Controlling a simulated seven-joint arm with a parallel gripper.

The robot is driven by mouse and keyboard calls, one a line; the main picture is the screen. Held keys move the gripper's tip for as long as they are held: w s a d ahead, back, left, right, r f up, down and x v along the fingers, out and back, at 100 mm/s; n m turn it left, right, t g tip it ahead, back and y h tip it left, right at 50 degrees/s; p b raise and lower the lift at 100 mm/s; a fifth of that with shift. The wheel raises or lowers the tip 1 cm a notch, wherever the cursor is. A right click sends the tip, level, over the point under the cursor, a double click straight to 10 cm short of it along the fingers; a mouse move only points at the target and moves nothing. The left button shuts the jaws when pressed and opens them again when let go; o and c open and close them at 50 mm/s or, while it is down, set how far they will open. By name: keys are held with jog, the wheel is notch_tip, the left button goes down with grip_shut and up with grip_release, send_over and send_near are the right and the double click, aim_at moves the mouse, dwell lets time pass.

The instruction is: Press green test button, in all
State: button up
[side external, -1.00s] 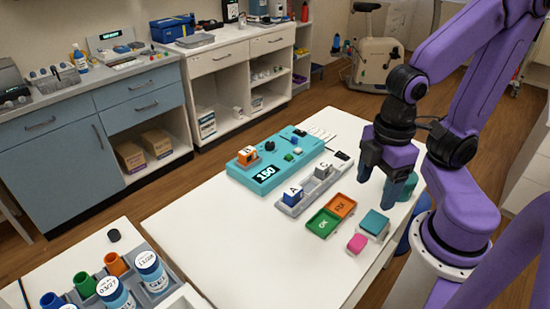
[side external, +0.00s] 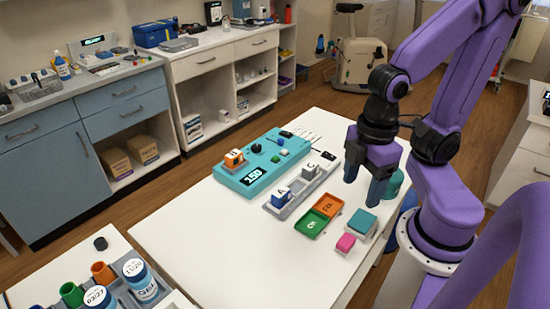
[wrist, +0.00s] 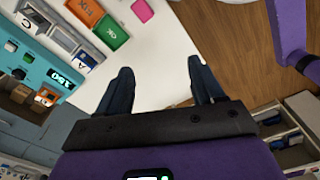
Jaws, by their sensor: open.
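A teal device (side external: 238,181) with a black display reading 150 lies on the white table (side external: 200,233). A small green button (side external: 283,153) is on its top, near a blue part (side external: 280,141) and a black knob (side external: 257,148). My gripper (side external: 364,184) is open and empty, pointing down above the table's right part, well right of the device. Its two fingers also show apart in the wrist view (wrist: 160,72).
An orange block (side external: 233,159) stands on the device. A grey rack (side external: 272,208) with blocks A and C lies beside it. Green OK (side external: 311,224) and orange (side external: 328,205) trays, a pink block (side external: 345,243) and a teal block (side external: 362,222) lie nearer my gripper. The table's left front is clear.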

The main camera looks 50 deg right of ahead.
grip_shut()
dwell(1.5)
